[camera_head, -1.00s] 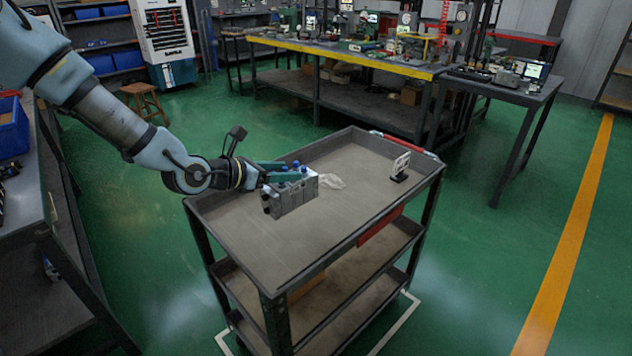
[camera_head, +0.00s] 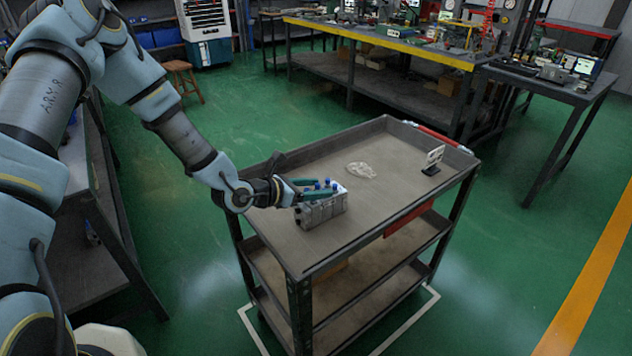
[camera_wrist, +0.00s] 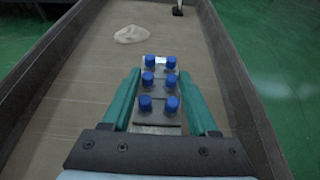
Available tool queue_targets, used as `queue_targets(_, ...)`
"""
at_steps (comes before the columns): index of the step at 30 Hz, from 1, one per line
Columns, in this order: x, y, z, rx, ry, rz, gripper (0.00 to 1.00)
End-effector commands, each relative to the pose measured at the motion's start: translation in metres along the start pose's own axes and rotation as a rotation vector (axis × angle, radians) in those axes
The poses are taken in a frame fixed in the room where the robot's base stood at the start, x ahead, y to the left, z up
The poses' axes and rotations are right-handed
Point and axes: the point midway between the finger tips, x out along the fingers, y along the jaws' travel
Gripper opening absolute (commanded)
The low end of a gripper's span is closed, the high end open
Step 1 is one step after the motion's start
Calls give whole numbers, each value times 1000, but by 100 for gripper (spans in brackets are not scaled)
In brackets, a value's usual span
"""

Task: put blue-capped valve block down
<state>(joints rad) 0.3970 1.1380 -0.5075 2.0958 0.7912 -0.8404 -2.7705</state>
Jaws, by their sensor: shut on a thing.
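The blue-capped valve block (camera_head: 322,209) is a grey metal block with several blue caps on top. In the head view it is at the near left part of the cart's top tray (camera_head: 350,235), upright, very low over or touching the tray; I cannot tell which. My gripper (camera_head: 308,193) comes from the left with its green fingers along the block's two sides, shut on it. In the wrist view the block (camera_wrist: 158,115) sits between the green fingers (camera_wrist: 160,105), its caps in two rows. Its underside is hidden.
A crumpled clear bag (camera_head: 361,170) lies on the tray beyond the block. A small white sign on a black base (camera_head: 433,160) stands at the tray's far right. The tray has raised rims. The middle of the tray is otherwise bare. A workbench (camera_head: 400,50) stands behind.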

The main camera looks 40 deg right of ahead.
Motion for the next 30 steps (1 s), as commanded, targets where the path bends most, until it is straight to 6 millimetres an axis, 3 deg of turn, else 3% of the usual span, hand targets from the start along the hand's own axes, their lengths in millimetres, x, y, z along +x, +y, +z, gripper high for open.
queue_targets(7,2,0,1,2,-7,1,0)
queue_targets(8,1,0,-2,0,0,0,63)
queue_targets(15,1,0,-2,0,0,0,90)
queue_targets(25,-2,0,0,-1,0,1,90)
queue_targets(30,-26,2,-1,-2,0,3,90)
